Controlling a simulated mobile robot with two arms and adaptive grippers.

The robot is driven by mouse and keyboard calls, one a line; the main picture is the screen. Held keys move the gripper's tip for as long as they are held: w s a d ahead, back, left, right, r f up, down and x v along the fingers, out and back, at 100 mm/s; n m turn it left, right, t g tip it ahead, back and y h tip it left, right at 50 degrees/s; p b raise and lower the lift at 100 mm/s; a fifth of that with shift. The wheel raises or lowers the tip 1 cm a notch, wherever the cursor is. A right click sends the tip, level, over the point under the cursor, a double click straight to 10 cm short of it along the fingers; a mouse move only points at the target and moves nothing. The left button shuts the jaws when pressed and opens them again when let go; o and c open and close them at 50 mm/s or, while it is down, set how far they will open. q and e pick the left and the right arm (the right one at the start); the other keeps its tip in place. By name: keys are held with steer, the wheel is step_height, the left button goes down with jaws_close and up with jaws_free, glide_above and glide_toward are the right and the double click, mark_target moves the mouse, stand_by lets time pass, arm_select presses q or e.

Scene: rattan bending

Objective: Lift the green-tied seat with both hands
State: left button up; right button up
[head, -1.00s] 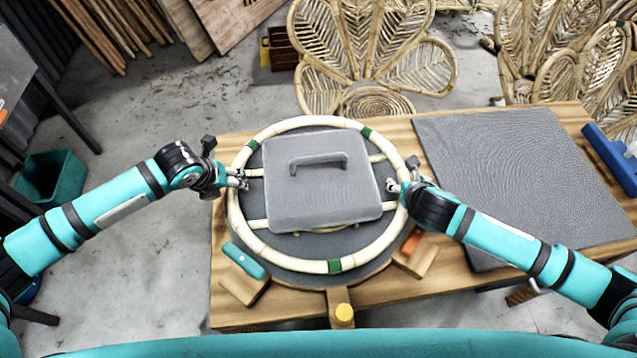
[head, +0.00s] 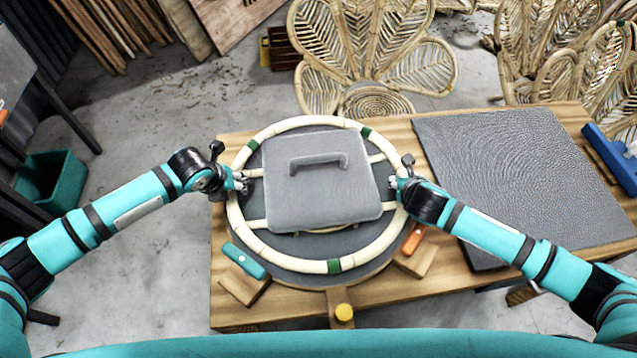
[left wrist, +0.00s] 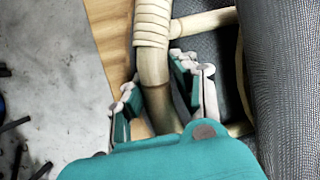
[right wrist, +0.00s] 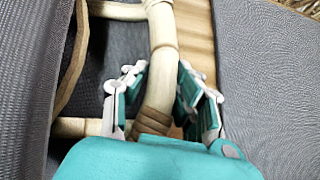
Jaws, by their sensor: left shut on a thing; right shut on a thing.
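The green-tied seat (head: 300,265) is a round pale rattan ring with crossbars and green bindings, lying flat over a dark round board on the wooden table. A grey square pad with a handle (head: 325,205) covers its middle. My left gripper (head: 241,182) is shut on the ring's left side. In the left wrist view its fingers (left wrist: 158,88) straddle the rattan near a pale wrapped binding. My right gripper (head: 394,184) is shut on the ring's right side. In the right wrist view its fingers (right wrist: 150,85) straddle the rattan near a brown binding.
A teal tool (head: 245,260) and an orange-handled tool (head: 413,240) lie by wooden blocks in front of the ring. A yellow knob (head: 344,313) is at the front edge. A grey textured mat (head: 520,170) covers the table's right. Rattan chairs (head: 370,55) stand behind.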

arm_select(q)
jaws_close()
arm_select(e)
jaws_close()
arm_select(q)
steer(key=shift+w+r, duration=0.15)
arm_select(e)
steer(key=shift+a+r, duration=0.1)
steer(key=shift+r, duration=0.1)
